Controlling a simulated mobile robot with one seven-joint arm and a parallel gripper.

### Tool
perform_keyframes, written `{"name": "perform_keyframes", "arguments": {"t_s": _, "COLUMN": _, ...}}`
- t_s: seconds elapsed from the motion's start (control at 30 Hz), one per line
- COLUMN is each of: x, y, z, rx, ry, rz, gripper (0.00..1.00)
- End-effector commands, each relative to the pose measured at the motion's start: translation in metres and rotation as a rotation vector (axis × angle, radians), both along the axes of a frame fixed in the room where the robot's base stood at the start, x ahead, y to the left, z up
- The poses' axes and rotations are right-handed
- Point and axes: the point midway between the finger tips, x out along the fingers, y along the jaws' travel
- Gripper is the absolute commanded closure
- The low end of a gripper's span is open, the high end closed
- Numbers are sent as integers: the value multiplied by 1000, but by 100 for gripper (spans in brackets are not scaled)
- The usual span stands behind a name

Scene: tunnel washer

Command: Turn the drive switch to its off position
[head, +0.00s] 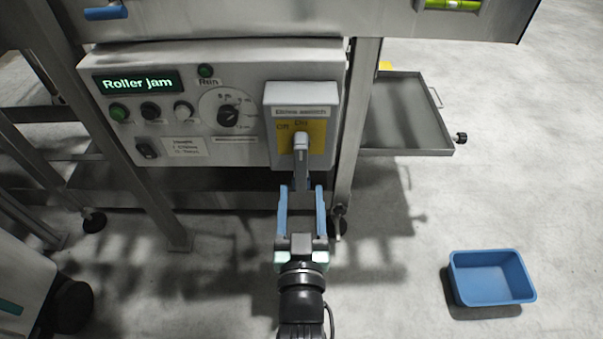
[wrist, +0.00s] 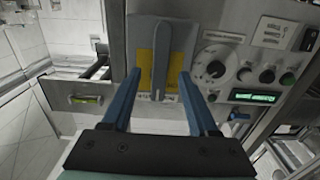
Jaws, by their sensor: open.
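The drive switch box (head: 300,97) is a grey housing with a yellow plate, marked "Off" at left and "On" at top centre. Its grey handle (head: 301,146) stands upright in line with "On". My gripper (head: 302,190) is open, its two blue fingers pointing toward the switch from below in the head view. In the wrist view the handle (wrist: 160,55) shows between the open fingers (wrist: 160,76), with space on both sides. No contact shows; I cannot tell whether the fingertips reach as deep as the handle.
The control panel beside the switch has a "Roller jam" display (head: 137,82), several buttons and a round dial (head: 228,115). A machine leg (head: 355,140) stands just right of the switch. A metal tray (head: 405,115) juts out right; a blue bin (head: 490,277) sits on the floor.

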Motion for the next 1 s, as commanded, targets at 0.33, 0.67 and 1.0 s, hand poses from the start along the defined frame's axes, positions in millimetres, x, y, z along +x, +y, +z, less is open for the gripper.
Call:
{"name": "perform_keyframes", "arguments": {"t_s": 0.33, "x": 52, "y": 0, "z": -1, "rx": 0, "ry": -1, "rz": -1, "gripper": 40}}
{"name": "perform_keyframes", "arguments": {"t_s": 0.67, "x": 63, "y": 0, "z": 0, "rx": 0, "ry": 1, "rz": -1, "gripper": 40}}
{"name": "perform_keyframes", "arguments": {"t_s": 1.0, "x": 63, "y": 0, "z": 0, "rx": 0, "ry": 0, "rz": -1, "gripper": 72}}
